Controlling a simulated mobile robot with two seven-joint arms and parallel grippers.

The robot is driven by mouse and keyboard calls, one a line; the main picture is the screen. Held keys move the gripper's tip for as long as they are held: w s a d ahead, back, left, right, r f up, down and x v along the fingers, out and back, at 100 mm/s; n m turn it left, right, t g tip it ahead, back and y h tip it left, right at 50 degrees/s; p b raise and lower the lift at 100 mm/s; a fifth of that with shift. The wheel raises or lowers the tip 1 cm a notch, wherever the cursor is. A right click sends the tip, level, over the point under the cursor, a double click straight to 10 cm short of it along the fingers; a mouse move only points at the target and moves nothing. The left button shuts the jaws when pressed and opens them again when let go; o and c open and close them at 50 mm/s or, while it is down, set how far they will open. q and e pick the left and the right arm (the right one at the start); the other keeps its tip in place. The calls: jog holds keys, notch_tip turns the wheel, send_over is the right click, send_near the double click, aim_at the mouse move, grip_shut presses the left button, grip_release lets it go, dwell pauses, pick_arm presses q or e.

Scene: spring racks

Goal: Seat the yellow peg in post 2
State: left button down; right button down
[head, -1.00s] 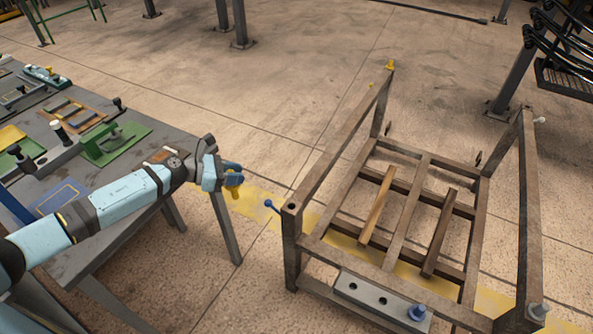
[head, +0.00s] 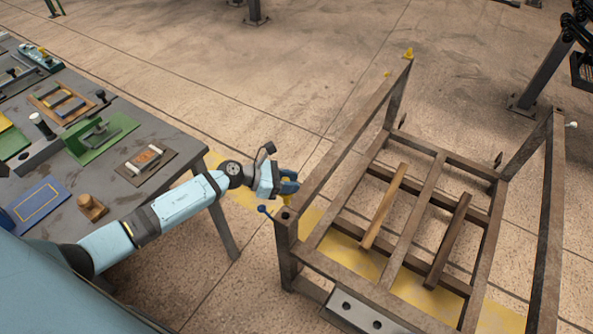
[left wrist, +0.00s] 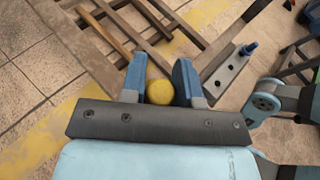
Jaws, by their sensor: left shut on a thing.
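The yellow peg (left wrist: 159,92) shows as a round yellow head between the blue fingers of my left gripper (left wrist: 160,84) in the left wrist view. My left gripper (head: 288,182) is shut on it. In the head view a bit of the yellow peg (head: 286,200) shows below the fingers, close above the near left post (head: 286,214) of the brown rack. That post has a dark hole in its top. I cannot tell whether the peg touches the post. No post number is readable. My right gripper is not in view.
A blue-knobbed pin (head: 264,209) sticks out left of the near post. The far left post carries a yellow piece (head: 408,53). A grey plate with holes (head: 357,311) is at the rack's front. A cluttered grey workbench (head: 185,139) stands left.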

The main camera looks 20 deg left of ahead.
aim_at(289, 203)
pick_arm(q)
jog(key=shift+s+r, duration=0.2)
jog(key=shift+a+f, duration=0.1)
jog(key=shift+f, duration=0.2)
notch_tip(289, 203, down, 5)
jog(key=b, duration=0.5)
jog(key=shift+f+b, duration=0.25)
jog(key=shift+b, duration=0.15)
dwell(0.5)
